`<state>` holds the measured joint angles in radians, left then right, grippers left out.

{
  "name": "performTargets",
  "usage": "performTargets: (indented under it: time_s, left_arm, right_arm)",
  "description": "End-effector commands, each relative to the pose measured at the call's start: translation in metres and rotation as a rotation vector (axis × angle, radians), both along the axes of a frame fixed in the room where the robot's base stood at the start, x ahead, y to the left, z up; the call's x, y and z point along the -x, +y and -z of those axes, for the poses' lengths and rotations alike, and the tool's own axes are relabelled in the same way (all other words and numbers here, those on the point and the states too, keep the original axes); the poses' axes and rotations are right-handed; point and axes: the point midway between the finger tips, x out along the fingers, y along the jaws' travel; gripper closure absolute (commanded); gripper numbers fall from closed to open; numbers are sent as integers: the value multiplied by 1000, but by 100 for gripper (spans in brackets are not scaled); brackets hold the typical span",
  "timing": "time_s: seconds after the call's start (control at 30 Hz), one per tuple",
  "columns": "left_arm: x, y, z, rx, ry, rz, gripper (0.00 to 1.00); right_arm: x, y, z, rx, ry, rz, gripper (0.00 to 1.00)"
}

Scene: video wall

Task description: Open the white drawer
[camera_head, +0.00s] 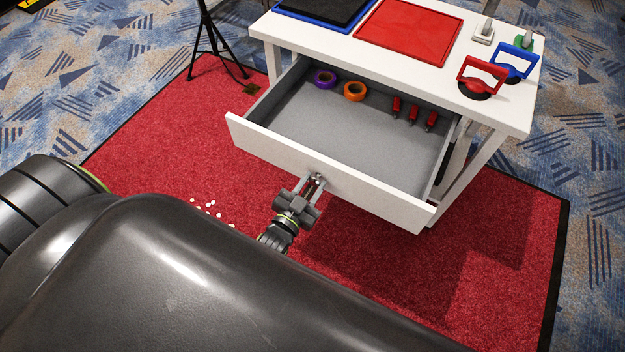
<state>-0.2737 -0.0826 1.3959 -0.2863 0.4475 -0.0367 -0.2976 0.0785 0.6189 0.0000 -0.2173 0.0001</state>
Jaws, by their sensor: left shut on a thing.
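The white drawer (372,196) is pulled well out from under the white table (512,112). Its grey inside shows, with a purple tape roll (325,79), an orange tape roll (354,91) and several small red items (413,112) toward the back. My left gripper (315,184) is at the middle of the drawer's front panel, with its fingers shut on the drawer handle (318,177). The fingers cover most of the handle. My right gripper is not in view.
On the tabletop are a red tray (408,30), a blue and black tray (325,8), and red (482,78) and blue (514,62) suction lifters. A black tripod (214,45) stands at the left. Small white bits (208,207) lie on the red carpet (160,130).

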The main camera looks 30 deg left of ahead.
Motion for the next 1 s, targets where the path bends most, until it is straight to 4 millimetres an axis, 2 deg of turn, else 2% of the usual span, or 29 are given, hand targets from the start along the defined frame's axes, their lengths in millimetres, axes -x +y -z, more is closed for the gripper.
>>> performTargets:
  time_s: [0.03,0.07,0.2,0.67,0.83,1.0]
  left_arm:
    - [1,0,2,1,5,-1,100]
    - [1,0,2,1,5,-1,66]
    - [0,0,1,1,3,-1,48]
    - [2,0,0,1,0,0,48]
    - [21,1,1,1,4,-2,48]
    - [57,2,1,1,5,-2,48]
  right_arm:
    - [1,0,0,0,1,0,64]
    - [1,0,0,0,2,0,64]
    - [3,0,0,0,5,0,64]
    - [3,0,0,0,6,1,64]
    - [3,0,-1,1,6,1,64]
    - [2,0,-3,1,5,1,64]
